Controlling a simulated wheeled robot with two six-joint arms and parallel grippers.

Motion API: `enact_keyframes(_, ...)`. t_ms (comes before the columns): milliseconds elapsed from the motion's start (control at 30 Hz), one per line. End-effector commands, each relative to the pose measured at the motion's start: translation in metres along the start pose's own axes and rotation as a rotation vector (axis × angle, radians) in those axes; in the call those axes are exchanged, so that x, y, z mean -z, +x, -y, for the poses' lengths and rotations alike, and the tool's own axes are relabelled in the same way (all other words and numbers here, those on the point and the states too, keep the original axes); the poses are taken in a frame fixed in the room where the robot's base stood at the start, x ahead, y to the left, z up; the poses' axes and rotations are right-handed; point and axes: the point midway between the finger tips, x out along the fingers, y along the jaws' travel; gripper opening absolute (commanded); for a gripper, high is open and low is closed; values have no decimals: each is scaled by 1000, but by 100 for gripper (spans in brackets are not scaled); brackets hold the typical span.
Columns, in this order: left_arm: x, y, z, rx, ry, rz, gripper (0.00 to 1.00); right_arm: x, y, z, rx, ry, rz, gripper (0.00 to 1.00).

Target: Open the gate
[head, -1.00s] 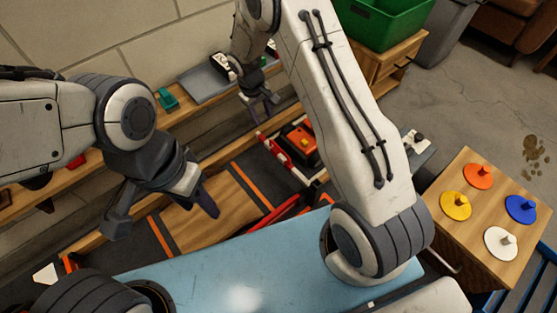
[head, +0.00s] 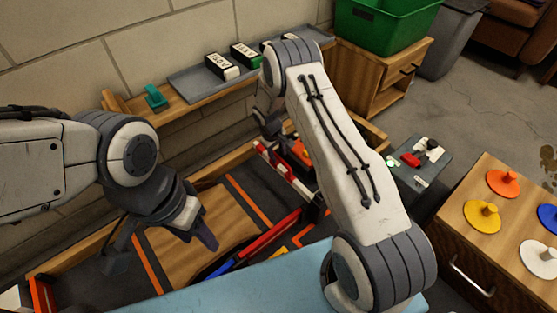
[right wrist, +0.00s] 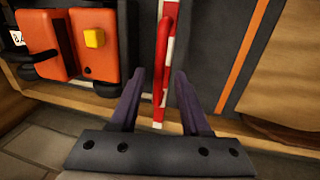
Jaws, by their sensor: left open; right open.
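The gate is a red-and-white striped bar with a red handle (right wrist: 164,50), lying across the dark track. It also shows in the head view as the striped bar (head: 289,176) beside the orange box. My right gripper (right wrist: 159,88) is open, with its two dark fingers on either side of the red handle; contact cannot be told. In the head view my right gripper (head: 270,130) is partly hidden behind its own arm, near the gate's far end. My left gripper (head: 160,242) is open and empty above the wooden track section at the left.
An orange box with a yellow button (right wrist: 94,38) stands close left of the gate. A wooden edge (right wrist: 60,98) runs along the track. A grey tray (head: 196,86) with labelled boxes lies on the back ledge. A green bin (head: 380,25) stands behind right.

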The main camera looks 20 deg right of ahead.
Motion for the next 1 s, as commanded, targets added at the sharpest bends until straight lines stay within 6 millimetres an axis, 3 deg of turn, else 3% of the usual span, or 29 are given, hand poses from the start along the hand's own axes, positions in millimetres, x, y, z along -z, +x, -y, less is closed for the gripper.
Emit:
enact_keyframes(100, 0, 6, 0, 0, 0, 0, 50, 0, 10, 0, 0, 0, 0, 47)
enact_keyframes(400, 0, 6, 0, 0, 0, 0, 50, 0, 10, 0, 0, 0, 0, 47)
enact_keyframes(467, 0, 6, 0, 0, 0, 0, 50, 0, 10, 0, 0, 0, 0, 28)
enact_keyframes(533, 0, 6, 0, 0, 0, 0, 50, 0, 10, 0, 0, 0, 0, 1)
enact_keyframes(1000, 0, 6, 0, 0, 0, 0, 50, 0, 10, 0, 0, -1, 0, 0)
